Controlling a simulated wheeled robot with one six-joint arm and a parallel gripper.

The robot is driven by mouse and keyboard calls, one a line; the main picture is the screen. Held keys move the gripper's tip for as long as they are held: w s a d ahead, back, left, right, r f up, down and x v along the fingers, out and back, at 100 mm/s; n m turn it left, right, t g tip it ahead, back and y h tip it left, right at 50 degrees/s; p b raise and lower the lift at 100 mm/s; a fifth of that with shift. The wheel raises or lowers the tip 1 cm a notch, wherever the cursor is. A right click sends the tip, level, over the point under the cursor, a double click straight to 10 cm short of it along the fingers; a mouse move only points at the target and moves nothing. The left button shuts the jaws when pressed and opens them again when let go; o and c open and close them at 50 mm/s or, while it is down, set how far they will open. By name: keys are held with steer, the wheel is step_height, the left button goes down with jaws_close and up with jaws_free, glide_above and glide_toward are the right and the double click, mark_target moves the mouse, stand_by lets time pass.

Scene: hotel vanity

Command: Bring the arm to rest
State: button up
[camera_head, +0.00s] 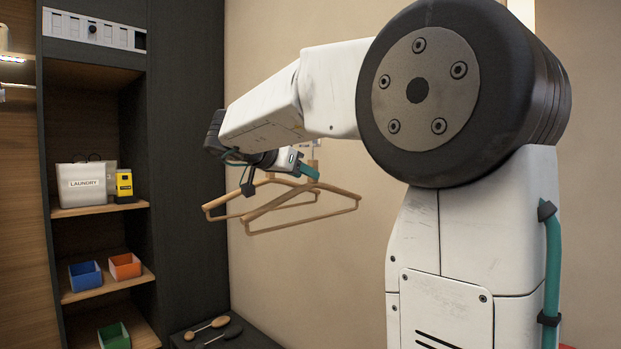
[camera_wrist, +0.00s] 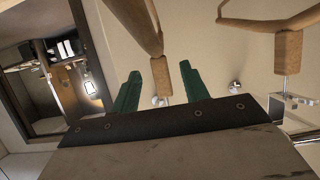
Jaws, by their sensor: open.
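My gripper (camera_head: 300,166) is at the wooden hangers in the head view, with its teal fingers beside their tops. In the wrist view my gripper (camera_wrist: 162,80) is open, its two green fingers apart. The cork neck of one wooden hanger (camera_wrist: 161,78) appears between the fingers, with space on both sides; I cannot tell whether it touches either. A second wooden hanger (camera_wrist: 265,24) is to the right, clear of the fingers. In the head view the front hanger (camera_head: 300,222) and the one behind it (camera_head: 232,203) overlap below my gripper.
A dark cabinet holds a white laundry box (camera_head: 82,184), a yellow box (camera_head: 124,184), a blue bin (camera_head: 85,275), an orange bin (camera_head: 125,266) and a green bin (camera_head: 114,337). Brushes (camera_head: 213,326) lie on a low dark surface. A metal fitting (camera_wrist: 290,101) shows near the second hanger.

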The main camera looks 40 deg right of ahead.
steer(key=shift+v, duration=1.7)
